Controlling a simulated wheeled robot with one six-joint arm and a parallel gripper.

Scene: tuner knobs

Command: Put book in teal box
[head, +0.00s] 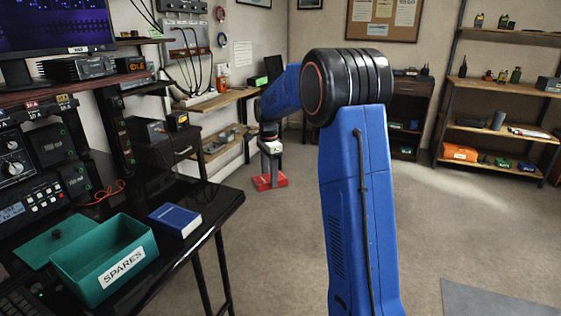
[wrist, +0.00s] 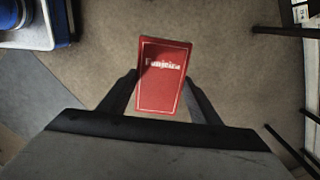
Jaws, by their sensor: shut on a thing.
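My gripper (head: 271,165) is shut on a red book (head: 270,182), held out in the air past the table's far right corner. In the wrist view the red book (wrist: 162,78) sits between the two fingers, its cover with white lettering facing the camera. The teal box (head: 120,262), labelled SPARES, stands open on the black table at lower left; no item shows in the visible part of its inside. My gripper is well apart from the box, farther back and to the right.
A blue book (head: 175,220) lies on the black table (head: 205,235) just right of the box. Radio gear (head: 30,180) lines the table's left side. Shelves (head: 500,95) stand at the back right. The floor (head: 460,210) on the right is clear.

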